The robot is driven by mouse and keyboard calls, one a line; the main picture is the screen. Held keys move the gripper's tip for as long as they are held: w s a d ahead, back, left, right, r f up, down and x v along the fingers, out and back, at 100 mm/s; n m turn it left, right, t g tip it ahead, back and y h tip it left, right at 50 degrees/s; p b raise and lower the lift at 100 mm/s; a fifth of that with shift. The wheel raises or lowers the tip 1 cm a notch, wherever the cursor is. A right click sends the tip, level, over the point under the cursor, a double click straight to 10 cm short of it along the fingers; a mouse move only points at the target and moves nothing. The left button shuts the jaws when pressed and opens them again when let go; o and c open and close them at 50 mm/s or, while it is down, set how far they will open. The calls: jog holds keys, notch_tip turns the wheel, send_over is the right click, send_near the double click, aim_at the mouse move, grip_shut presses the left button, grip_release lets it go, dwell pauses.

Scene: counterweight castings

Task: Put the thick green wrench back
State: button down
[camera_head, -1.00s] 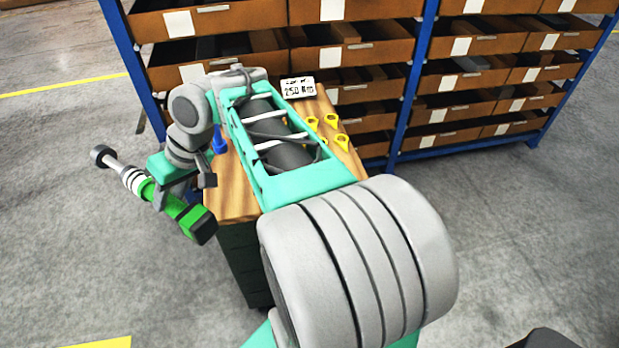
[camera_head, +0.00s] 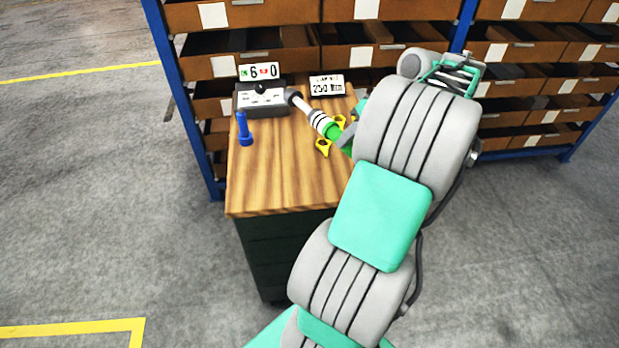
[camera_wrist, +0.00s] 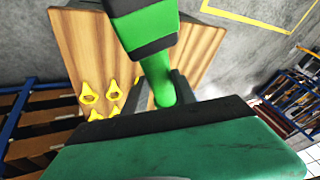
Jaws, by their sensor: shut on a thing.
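The thick green wrench (camera_head: 322,122) has a light shaft with black bands and a green grip. In the head view it slants over the right side of the wooden bench top (camera_head: 270,185), its rear part hidden behind my arm. The wrist view shows its green body (camera_wrist: 152,25) between the dark fingers of my gripper (camera_wrist: 160,88), which is shut on it. Several yellow ring-ended holders (camera_wrist: 92,93) stand on the bench. In the head view one holder (camera_head: 323,147) shows just below the wrench. I cannot tell whether the wrench touches a holder.
A small sign (camera_head: 327,85) stands at the back edge. Shelving with brown bins (camera_head: 250,45) rises behind. The bench's front left is clear.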

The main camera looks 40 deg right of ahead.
jog(key=s+d+f, duration=0.1)
jog(key=s+d, duration=0.5)
jog(key=shift+m, duration=0.3)
jog(key=w+a+f, duration=0.1)
jog(key=a, duration=0.1)
jog(key=w+a+f, duration=0.1)
jog(key=w+a, duration=0.1)
jog(key=w+a+f, duration=0.1)
jog(key=a, duration=0.2)
jog(key=shift+w+f, duration=0.35)
jog(key=w+a+f, duration=0.2)
jog(key=f, duration=0.1)
jog(key=w+a+f, duration=0.1)
jog(key=f, duration=0.1)
jog(key=shift+a, duration=0.3)
jog(key=shift+w+a+f, duration=0.1)
jog(key=shift+a+f, duration=0.05)
jog(key=shift+f, duration=0.15)
jog(key=f, duration=0.1)
jog(key=f+p, duration=0.1)
jog(key=f, duration=0.1)
jog(key=shift+w+a+f, duration=0.1)
jog(key=shift+w+a, duration=0.1)
jog(key=shift+a, duration=0.15)
jog(key=shift+f, duration=0.4)
